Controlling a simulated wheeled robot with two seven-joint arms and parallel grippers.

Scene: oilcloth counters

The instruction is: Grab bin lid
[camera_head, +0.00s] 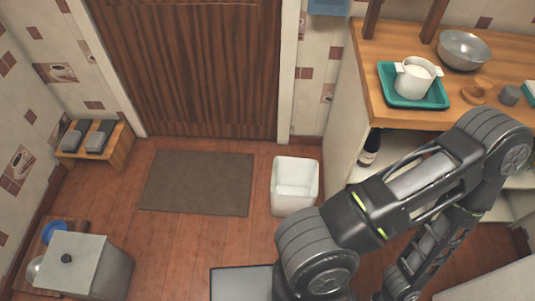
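A white bin (295,190) stands on the wooden floor beside the counter, with its top open and no lid on it. I cannot tell whether this is the bin lid. A black jointed arm of mine crosses the lower right, in front of the counter. Neither of my grippers shows in this view.
A wooden counter (385,50) at the right bears a teal tray (440,97) with a white pot (412,82), and a metal bowl (464,50). A dark bottle (371,146) stands below. A brown mat (197,183) lies before the door (190,65). A low bench (110,148) holds slippers.

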